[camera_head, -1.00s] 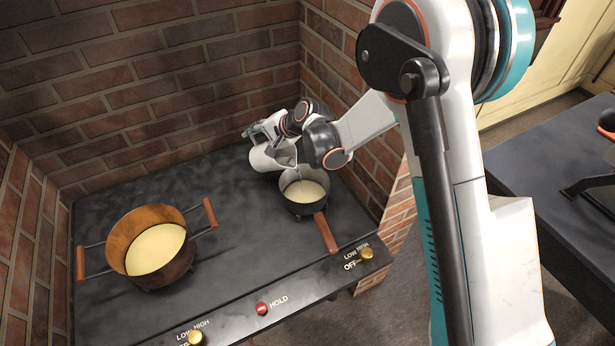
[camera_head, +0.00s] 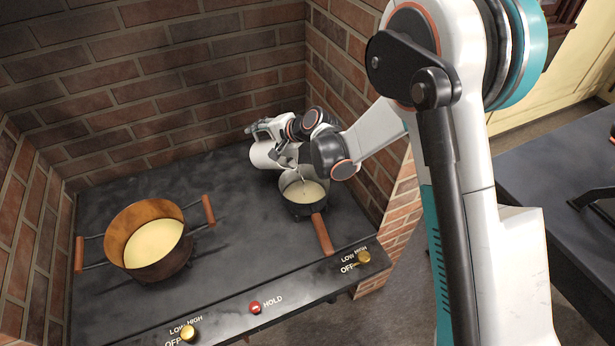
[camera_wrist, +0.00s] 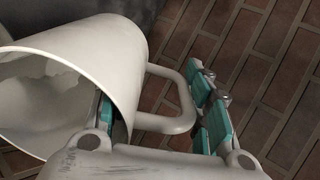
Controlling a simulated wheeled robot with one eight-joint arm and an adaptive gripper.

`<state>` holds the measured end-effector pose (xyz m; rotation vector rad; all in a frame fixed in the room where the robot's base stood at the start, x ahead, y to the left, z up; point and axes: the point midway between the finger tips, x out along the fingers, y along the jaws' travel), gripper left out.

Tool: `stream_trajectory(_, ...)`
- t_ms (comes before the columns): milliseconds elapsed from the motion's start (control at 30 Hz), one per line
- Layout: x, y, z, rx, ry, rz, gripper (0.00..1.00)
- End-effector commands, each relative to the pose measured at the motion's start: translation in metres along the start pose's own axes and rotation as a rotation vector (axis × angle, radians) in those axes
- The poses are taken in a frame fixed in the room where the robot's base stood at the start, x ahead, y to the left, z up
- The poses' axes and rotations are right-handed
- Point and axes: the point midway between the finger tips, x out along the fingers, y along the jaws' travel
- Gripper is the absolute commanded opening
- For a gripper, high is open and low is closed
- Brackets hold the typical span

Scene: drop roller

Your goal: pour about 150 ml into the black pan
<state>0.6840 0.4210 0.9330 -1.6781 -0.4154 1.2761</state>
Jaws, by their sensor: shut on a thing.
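The black pan (camera_head: 303,209) sits at the right of the stove top, with its wooden handle (camera_head: 322,234) pointing to the front. Pale cream liquid (camera_head: 305,191) lies in it. My gripper (camera_head: 264,130) is shut on the handle of a white jug (camera_head: 264,155), behind and left of the pan. In the wrist view the jug (camera_wrist: 108,50) is tilted, and its handle (camera_wrist: 180,100) lies between my teal-padded fingers. A thin pale stream (camera_head: 303,176) appears to fall into the pan. The jug's lip is partly hidden by my wrist.
A large brown pot (camera_head: 143,217) with two side handles and pale yellow liquid stands at the left of the stove top (camera_head: 225,250). Brick walls close in the back and sides. Knobs (camera_head: 363,257) and a red HOLD button (camera_head: 255,307) line the front panel.

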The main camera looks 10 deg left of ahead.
Motion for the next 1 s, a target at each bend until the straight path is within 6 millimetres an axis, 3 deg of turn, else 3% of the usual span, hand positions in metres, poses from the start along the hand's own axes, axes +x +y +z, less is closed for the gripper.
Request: stream_trajectory(1000, 0.0021, -0.0078, 0.0071, 0.000, 0.001, -0.042, 0.00)
